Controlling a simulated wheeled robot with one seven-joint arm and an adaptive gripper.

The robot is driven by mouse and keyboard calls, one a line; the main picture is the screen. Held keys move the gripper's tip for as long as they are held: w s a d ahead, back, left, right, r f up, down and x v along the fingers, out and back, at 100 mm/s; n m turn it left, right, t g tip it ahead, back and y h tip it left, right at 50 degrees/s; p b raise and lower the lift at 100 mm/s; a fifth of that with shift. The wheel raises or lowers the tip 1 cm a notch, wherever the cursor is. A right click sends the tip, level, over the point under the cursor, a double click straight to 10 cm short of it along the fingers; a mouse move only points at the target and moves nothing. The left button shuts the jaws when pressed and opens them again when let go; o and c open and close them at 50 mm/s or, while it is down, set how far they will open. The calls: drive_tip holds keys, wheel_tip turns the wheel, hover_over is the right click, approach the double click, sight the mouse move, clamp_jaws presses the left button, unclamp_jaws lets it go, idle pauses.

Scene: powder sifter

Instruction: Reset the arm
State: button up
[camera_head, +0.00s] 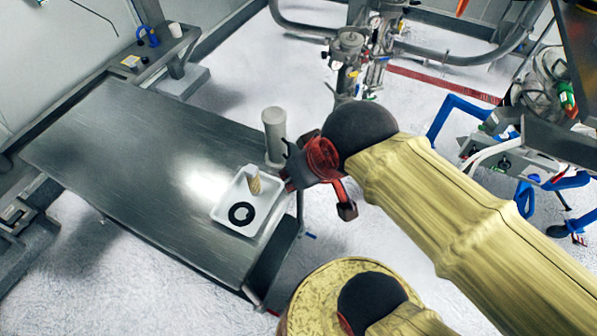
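My arm comes in from the lower right in a yellow sleeve, with a black rounded joint near its end. My gripper (320,186), with red and dark parts, hangs just right of the metal table's right end. It is close to a white tray (226,213), and seems to be above or beside the tray's right edge. Its fingertips are seen at a slant and partly hidden, so its opening is unclear. No held object shows.
The tray on the metal table (120,150) holds a black ring (241,214) and a small tan brush-like piece (255,185). A grey-white cylinder (274,135) stands behind the tray. Metal equipment (350,50) and blue-framed gear (455,108) stand beyond. The table's left part is bare.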

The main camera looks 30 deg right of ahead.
drive_tip(key=shift+w, duration=0.1)
wheel_tip(320, 180, down, 10)
drive_tip(key=b, duration=0.9)
drive_tip(key=shift+r+b, duration=0.15)
drive_tip(key=shift+b, duration=0.2)
